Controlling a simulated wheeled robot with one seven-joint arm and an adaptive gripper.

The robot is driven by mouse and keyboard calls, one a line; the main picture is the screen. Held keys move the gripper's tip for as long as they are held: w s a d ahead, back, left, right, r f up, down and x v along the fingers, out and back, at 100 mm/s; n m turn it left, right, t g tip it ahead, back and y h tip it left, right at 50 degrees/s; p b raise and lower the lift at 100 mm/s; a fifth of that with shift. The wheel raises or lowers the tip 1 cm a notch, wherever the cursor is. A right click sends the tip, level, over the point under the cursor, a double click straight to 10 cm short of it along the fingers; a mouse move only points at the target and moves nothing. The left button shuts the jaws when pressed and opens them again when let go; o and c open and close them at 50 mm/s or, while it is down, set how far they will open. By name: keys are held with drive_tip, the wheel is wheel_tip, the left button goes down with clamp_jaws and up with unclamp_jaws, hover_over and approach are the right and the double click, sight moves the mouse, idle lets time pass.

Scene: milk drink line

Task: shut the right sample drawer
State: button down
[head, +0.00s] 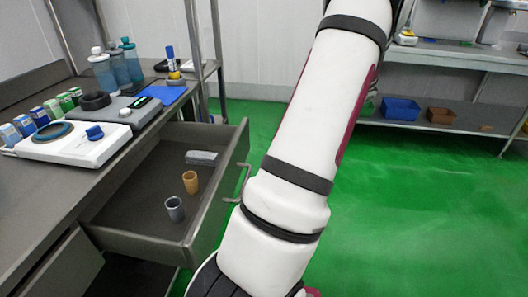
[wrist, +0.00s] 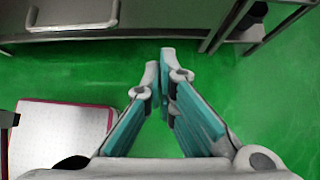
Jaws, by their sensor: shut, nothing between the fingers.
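In the head view one grey sample drawer (head: 147,240) stands pulled out from under the counter, with a bar handle (head: 238,183) on its front. I take this open one for the right drawer. A dark grey cup (head: 175,209), an orange cup (head: 190,182) and a grey block (head: 202,157) are in it. My gripper (wrist: 164,60) is shut and empty in the wrist view, over the green floor. A grey front with a light bar handle (wrist: 75,29) crosses the top of that view, apart from the fingertips. The head view does not show my gripper.
The counter (head: 75,190) holds a white scale (head: 75,146), small boxes, bottles (head: 103,73) and a blue pad (head: 167,94). My arm covers the middle of the head view. A shelf with a blue bin (head: 401,109) stands far right. Green floor to the right is clear.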

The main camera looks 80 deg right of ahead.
drive_tip(key=shift+w+r+b+x, duration=0.35)
drive_tip(key=shift+b+x, duration=0.3)
drive_tip(key=shift+x, duration=1.35)
drive_tip(key=shift+w+r+b+x, duration=0.35)
drive_tip(key=shift+b+x, duration=0.35)
drive_tip(key=shift+x, duration=1.35)
drive_tip(key=shift+w+r+b+x, duration=0.35)
drive_tip(key=shift+b+x, duration=0.3)
drive_tip(key=shift+x, duration=1.35)
drive_tip(key=shift+a, duration=0.15)
drive_tip(key=w+p, duration=0.1)
drive_tip(key=w, duration=0.7)
drive_tip(key=w+a+p, duration=0.1)
drive_tip(key=w, duration=0.7)
drive_tip(key=w+a+p, duration=0.1)
drive_tip(key=w, duration=0.7)
drive_tip(key=shift+w, duration=0.35)
